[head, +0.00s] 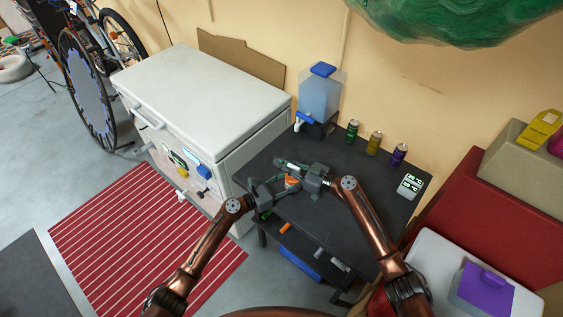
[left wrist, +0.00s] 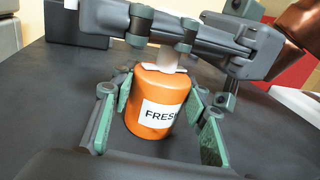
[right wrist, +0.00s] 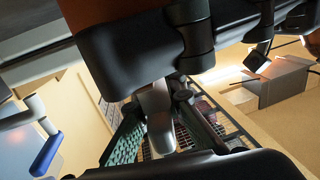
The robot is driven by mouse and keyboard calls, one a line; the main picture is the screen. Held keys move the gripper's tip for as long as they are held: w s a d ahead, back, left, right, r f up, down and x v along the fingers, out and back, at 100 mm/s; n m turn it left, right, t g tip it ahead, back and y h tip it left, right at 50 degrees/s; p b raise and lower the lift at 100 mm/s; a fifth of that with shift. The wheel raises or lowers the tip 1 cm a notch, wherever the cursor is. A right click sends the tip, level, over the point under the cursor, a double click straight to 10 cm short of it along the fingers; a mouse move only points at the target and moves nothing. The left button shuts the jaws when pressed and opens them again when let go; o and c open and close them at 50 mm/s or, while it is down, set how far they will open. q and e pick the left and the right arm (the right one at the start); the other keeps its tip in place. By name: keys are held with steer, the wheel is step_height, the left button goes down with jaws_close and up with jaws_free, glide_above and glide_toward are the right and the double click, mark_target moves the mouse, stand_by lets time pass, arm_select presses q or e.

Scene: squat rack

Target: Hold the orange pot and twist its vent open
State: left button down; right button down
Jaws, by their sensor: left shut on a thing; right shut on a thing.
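The orange pot (left wrist: 156,102) stands on the dark table in the left wrist view, with a white label reading "FRES" and the rest hidden. In the head view a small part of the pot (head: 291,182) shows between the grippers. My left gripper (left wrist: 162,125) is shut on the pot's body, with green-padded fingers on both sides. The pot's grey vent (left wrist: 172,60) rises from its top. My right gripper (head: 300,174) lies across above the pot, its fingers shut around the vent. In the right wrist view a grey piece (right wrist: 157,120) shows between its fingers.
On the dark table (head: 345,220) stand a blue water dispenser (head: 320,95), a green can (head: 352,131), a yellow can (head: 375,143), a purple can (head: 399,155) and a small display (head: 411,186). A white chest (head: 205,85) is at left.

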steer(key=n+g, duration=0.1)
steer(key=g, duration=0.1)
steer(key=s+n+g+y, duration=0.1)
steer(key=n+g, duration=0.2)
steer(key=g, duration=0.2)
steer(key=shift+s+f+n+y, duration=0.1)
steer(key=shift+s+n+y, duration=0.2)
steer(key=shift+s+n, duration=0.1)
steer(key=shift+s+a+g, duration=0.1)
steer(key=shift+s+g, duration=0.2)
steer(key=shift+g, duration=0.2)
steer(key=c, duration=2)
jaws_free()
steer(key=shift+a+n, duration=0.1)
steer(key=shift+n, duration=0.2)
steer(key=shift+o, duration=0.2)
steer(key=d, duration=1.2)
steer(key=shift+w, duration=0.15)
